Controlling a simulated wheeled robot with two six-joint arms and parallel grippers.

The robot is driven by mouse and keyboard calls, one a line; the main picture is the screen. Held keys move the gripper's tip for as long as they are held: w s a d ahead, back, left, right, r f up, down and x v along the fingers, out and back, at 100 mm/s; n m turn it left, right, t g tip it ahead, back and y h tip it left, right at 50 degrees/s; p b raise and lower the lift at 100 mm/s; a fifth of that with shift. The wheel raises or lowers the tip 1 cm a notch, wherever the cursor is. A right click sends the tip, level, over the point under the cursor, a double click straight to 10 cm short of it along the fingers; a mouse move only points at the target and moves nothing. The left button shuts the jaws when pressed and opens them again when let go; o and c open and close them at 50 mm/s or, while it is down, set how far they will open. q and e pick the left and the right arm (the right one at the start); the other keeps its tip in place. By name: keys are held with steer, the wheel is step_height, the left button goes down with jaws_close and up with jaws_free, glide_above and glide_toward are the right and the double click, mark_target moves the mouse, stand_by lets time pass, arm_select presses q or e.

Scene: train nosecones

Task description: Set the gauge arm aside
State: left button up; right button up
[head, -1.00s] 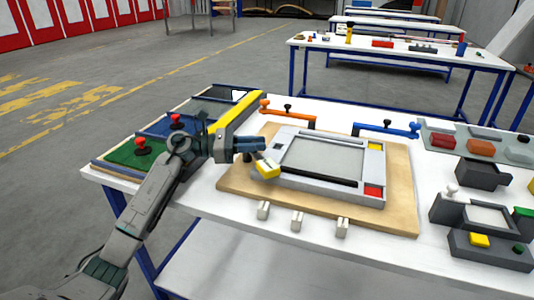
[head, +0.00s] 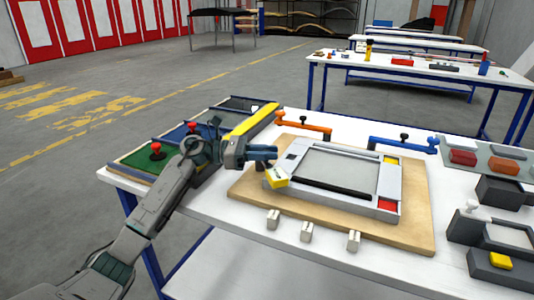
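I cannot tell for sure which part is the gauge arm. An orange arm (head: 303,127) with a dark knob lies along the back left of the wooden board (head: 250,196). A blue arm (head: 405,145) with a dark knob lies at the back right. My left gripper (head: 272,154) is over the left side of the grey frame (head: 335,194) on the board. A yellow and white block (head: 277,177) is just below its fingers at the frame's near left corner. Whether the fingers touch it is unclear. My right gripper is out of view.
Green (head: 140,161) and blue trays with red knobs stand at the left, beside a yellow bar (head: 255,119). Several small pale blocks (head: 306,232) line the board's front. Dark bins (head: 500,193) and a grey tray of coloured blocks stand at the right.

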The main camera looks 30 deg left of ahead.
arm_select(q)
steer(key=o, duration=0.3)
steer(key=shift+a, duration=0.1)
